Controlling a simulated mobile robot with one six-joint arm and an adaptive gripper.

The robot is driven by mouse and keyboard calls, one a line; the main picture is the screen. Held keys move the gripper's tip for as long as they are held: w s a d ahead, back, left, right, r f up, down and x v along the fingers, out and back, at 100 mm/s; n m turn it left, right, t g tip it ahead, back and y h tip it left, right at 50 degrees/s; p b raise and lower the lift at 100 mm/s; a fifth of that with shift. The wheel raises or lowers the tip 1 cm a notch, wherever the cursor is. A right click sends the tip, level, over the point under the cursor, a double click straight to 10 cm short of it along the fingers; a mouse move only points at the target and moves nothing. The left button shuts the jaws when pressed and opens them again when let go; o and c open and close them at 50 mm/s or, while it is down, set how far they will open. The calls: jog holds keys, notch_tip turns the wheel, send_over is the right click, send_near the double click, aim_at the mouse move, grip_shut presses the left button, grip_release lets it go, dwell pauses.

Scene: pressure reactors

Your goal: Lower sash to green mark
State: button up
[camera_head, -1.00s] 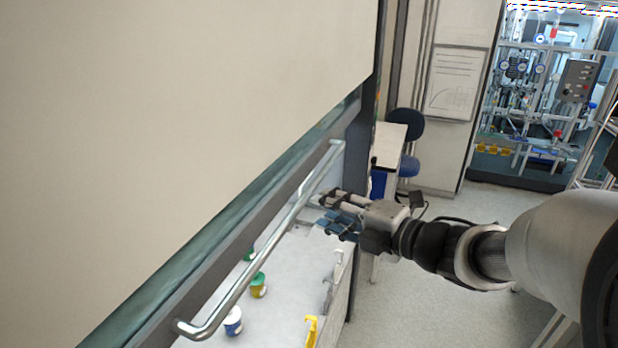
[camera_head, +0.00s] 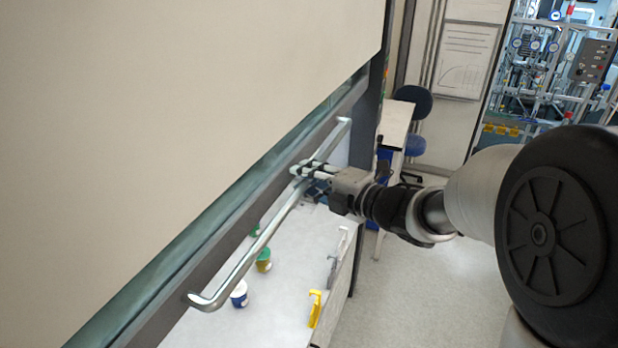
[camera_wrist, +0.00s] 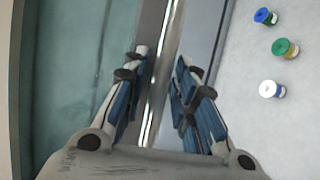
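The sash of the hood shows in the head view as a dark lower frame (camera_head: 180,262) with a strip of glass above it. A long metal bar handle (camera_head: 247,262) runs along this frame. My gripper (camera_head: 306,170) is at the upper right part of the handle. In the wrist view the handle (camera_wrist: 155,85) passes between the two fingers of my gripper (camera_wrist: 160,70). The fingers stand apart on both sides of the bar, with gaps visible, so the gripper looks open around it. I see no green mark on the hood frame.
Below the sash is a white worktop with a green-capped jar (camera_head: 264,260), a blue and white jar (camera_head: 239,293) and a yellow object (camera_head: 315,308) near its edge. A blue chair (camera_head: 414,100) and a desk stand behind. The floor at the right is clear.

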grip_shut()
dwell(0.5)
notch_tip(320, 180, down, 20)
jog(key=b, duration=2)
jog(key=shift+r, duration=0.15)
jog(key=shift+o, duration=1.6)
grip_release()
jog(key=shift+s+d, duration=0.1)
